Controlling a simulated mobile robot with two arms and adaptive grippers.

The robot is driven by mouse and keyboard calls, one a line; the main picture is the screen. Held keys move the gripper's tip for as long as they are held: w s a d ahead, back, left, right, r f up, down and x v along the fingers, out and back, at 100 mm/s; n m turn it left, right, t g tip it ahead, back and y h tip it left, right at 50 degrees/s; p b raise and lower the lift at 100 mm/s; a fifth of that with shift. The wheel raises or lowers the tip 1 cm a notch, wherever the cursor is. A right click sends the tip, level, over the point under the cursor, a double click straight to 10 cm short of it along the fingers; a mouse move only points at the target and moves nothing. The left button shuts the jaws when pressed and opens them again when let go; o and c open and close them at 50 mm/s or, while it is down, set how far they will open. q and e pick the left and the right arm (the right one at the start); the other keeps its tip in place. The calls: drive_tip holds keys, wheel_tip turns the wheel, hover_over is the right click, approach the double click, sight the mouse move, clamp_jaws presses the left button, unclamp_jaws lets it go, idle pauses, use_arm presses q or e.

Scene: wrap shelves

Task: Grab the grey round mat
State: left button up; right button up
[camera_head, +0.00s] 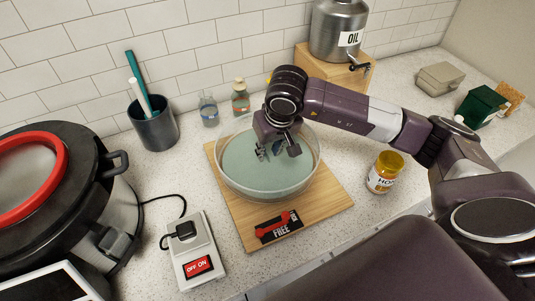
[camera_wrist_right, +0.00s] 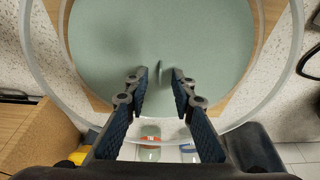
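A grey-green round mat (camera_head: 247,170) lies flat inside a wide clear glass dish (camera_head: 222,189) in the head view. My right gripper (camera_head: 277,152) is over the mat, pointing down, within the dish's rim. I cannot tell whether the tips touch the mat. My left gripper is not in view.
The dish stands on a wooden board (camera_head: 322,195). A honey jar (camera_head: 384,172), two small bottles (camera_head: 208,111), a utensil cup (camera_head: 154,128) and a switch box (camera_head: 198,254) stand around it. A large cooker (camera_head: 105,205) is at left, an oil tank (camera_head: 338,30) behind.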

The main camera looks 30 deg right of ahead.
drive_tip(key=shift+w+f, duration=0.1)
drive_tip(key=shift+f, duration=0.4)
clamp_jaws()
drive_tip(key=shift+r, duration=0.2)
